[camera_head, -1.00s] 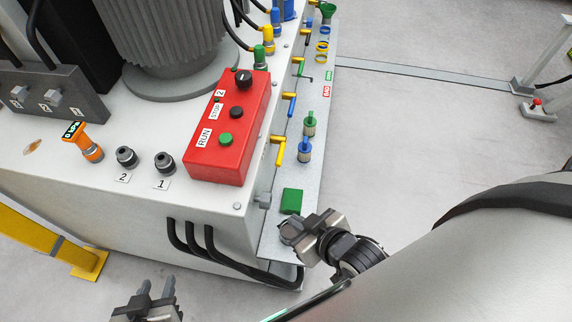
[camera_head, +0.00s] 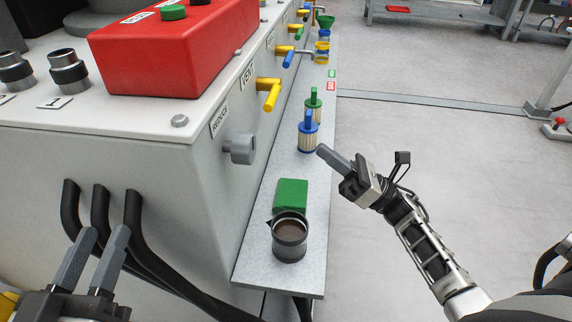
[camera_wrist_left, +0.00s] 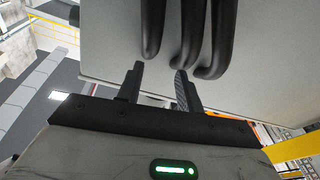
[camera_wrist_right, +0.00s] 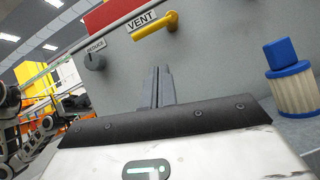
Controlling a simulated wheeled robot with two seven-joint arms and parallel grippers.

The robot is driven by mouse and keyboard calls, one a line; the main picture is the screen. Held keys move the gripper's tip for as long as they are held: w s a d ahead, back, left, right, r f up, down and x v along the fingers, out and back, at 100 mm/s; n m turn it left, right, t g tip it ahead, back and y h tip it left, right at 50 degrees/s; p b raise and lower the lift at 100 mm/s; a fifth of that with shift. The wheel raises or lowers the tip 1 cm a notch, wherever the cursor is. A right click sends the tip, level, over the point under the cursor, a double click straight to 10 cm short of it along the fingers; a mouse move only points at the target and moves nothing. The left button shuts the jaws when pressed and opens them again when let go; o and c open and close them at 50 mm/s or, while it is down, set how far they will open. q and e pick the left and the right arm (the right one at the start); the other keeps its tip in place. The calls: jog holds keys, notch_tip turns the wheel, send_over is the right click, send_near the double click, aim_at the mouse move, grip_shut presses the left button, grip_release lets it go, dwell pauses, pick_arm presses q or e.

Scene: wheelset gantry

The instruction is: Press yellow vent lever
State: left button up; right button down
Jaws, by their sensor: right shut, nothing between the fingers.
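The yellow vent lever (camera_head: 271,95) sticks out from the grey cabinet's side wall beside a VENT label (camera_head: 247,75). It angles downward in the head view. In the right wrist view the yellow lever (camera_wrist_right: 155,24) is above my fingertips, slightly left of them. My right gripper (camera_head: 322,150) is shut and empty, to the right of the lever and lower, apart from it. Its closed fingers (camera_wrist_right: 159,85) also show in the right wrist view. My left gripper (camera_head: 93,240) is open and empty, before the black hoses at the cabinet's front.
A grey knob (camera_head: 240,148) labelled REDUCE is nearer than the lever. The shelf (camera_head: 255,245) below holds a green block (camera_head: 291,197), a dark-filled cup (camera_head: 289,238), and blue-topped (camera_head: 308,135) and green-topped (camera_head: 313,103) filters.

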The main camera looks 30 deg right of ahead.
jog(key=f+n+g+y, duration=0.1)
jog(key=n, duration=0.1)
jog(key=f+n+g+y+b, duration=0.1)
jog(key=n, duration=0.1)
jog(key=shift+s+d+f, duration=0.1)
jog(key=shift+s+d, duration=0.1)
jog(key=shift+s, duration=0.1)
jog(key=shift+n, duration=0.4)
pick_arm(q)
jog(key=shift+s+d+f+h, duration=0.15)
jog(key=shift+s+f+h, duration=0.1)
jog(key=shift+s+h, duration=0.15)
jog(key=shift+w+r+m, duration=0.1)
jog(key=shift+r+m, duration=0.1)
jog(key=shift+m, duration=0.2)
pick_arm(e)
jog(key=s+d+r+x, duration=0.1)
jog(key=r+x, duration=0.1)
jog(key=x, duration=1.1)
jog(key=shift+s+r, duration=0.2)
jog(key=shift+r, duration=0.1)
